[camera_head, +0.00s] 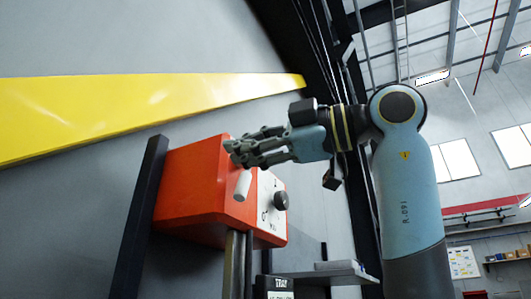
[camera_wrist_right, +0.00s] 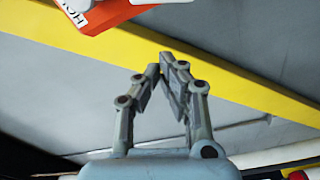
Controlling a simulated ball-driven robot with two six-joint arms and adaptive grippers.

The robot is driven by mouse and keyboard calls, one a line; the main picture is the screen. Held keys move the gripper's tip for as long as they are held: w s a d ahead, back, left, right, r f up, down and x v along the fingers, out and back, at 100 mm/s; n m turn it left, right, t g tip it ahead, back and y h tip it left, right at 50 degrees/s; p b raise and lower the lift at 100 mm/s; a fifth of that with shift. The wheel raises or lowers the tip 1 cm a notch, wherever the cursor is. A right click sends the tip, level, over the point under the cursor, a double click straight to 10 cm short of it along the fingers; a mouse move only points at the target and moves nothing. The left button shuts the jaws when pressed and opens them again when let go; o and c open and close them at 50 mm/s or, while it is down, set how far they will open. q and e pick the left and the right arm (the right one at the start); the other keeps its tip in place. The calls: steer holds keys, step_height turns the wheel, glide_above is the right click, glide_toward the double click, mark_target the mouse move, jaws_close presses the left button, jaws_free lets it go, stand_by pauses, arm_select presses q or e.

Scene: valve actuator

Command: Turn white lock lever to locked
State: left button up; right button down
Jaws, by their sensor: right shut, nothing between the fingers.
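The white lock lever (camera_head: 242,186) sticks out from the front of an orange-red actuator box (camera_head: 190,185) in the head view. It hangs steeply downward, slightly tilted. My right gripper (camera_head: 232,150) is shut and empty, its fingertips just above the lever's upper end; I cannot tell whether they touch it. The right wrist view shows the closed fingertips (camera_wrist_right: 168,68) meeting, with nothing between them. The orange box (camera_wrist_right: 110,14) shows at the top of that view, with a white label and part of a white piece at the edge. My left gripper is not in view.
A black knob (camera_head: 280,201) is on the box's front, right of the lever. A dark post (camera_head: 138,220) stands left of the box. A grey shelf (camera_head: 335,272) and a black tray sign (camera_head: 275,285) are below right. A yellow band (camera_head: 110,105) crosses the wall behind.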

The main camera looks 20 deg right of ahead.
mark_target(242, 175)
steer(key=w, duration=0.1)
steer(key=w+f+p, duration=0.1)
steer(key=w+d+p, duration=0.1)
steer(key=w, duration=0.1)
steer(key=shift+f, duration=0.15)
stand_by(0.4)
